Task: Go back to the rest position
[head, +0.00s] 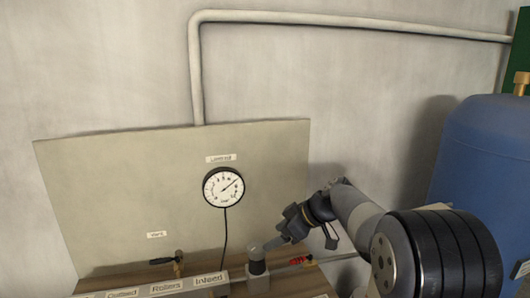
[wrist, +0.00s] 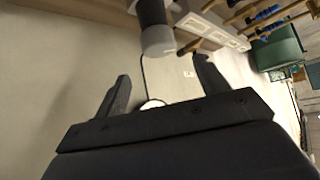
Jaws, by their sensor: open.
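My gripper (head: 278,240) reaches in from the right in the head view, with its fingertips beside the top of a dark upright cylinder with a grey cap (head: 257,262). In the wrist view my gripper (wrist: 162,85) has its two black fingers spread wide with nothing between them. The cylinder (wrist: 155,30) shows ahead of the fingertips there, apart from them. Whether a fingertip touches it in the head view I cannot tell.
A round gauge (head: 223,187) hangs on a beige panel (head: 120,190). Below are a labelled strip (head: 165,289), a black-handled valve (head: 162,261) and a red-handled valve (head: 299,260). A blue tank (head: 480,150) stands at right. The wall above is clear except for a pipe (head: 300,18).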

